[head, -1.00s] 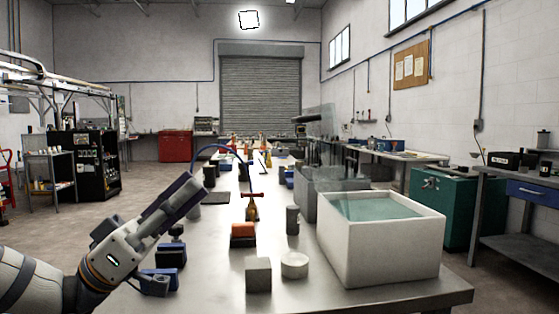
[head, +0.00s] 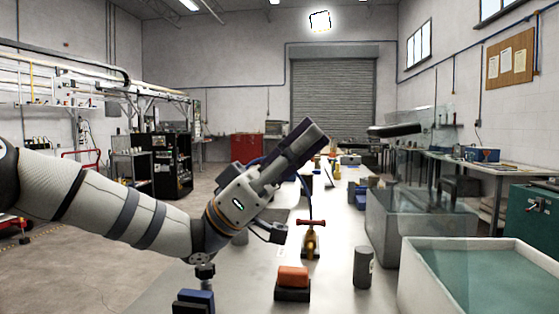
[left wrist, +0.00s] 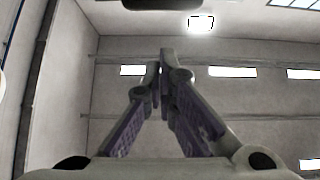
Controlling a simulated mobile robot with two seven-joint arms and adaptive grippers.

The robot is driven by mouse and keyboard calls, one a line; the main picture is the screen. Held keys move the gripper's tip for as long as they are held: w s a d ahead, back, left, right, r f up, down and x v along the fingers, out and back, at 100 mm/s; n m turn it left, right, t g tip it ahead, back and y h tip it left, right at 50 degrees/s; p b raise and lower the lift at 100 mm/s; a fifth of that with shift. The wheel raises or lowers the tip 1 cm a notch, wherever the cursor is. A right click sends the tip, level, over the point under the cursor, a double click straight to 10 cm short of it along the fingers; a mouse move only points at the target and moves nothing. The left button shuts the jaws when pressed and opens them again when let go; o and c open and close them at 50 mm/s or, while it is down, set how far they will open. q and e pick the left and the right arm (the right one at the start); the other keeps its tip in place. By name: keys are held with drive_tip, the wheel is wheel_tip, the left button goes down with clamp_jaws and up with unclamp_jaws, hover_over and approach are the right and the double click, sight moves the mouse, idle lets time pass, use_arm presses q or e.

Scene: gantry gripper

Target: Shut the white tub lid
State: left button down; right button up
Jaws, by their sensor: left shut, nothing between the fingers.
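The white tub (head: 409,281) is at the lower right of the head view, cut off by the frame edge, with greenish water-like content inside. A clear, see-through panel (head: 432,190) stands raised behind it; it looks like a lid, but its edges are faint and I cannot tell which tub it joins. My left gripper (head: 314,136) points up and to the right above the table, left of the tub and well apart from it. In the left wrist view its fingers (left wrist: 164,62) meet at the tips with nothing between them. My right gripper is out of view.
A grey tub (head: 385,225) stands behind the white one. A dark cylinder (head: 362,268), an orange-topped block (head: 293,280), a red-handled clamp (head: 310,240) and a blue block (head: 193,302) stand on the table. A green cabinet (head: 530,222) is at the right.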

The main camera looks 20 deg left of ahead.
use_arm(q)
drive_tip(key=d, duration=0.3)
drive_tip(key=w+d, duration=0.1)
drive_tip(key=shift+w+d+r, duration=0.1)
drive_tip(key=shift+d+r, duration=0.25)
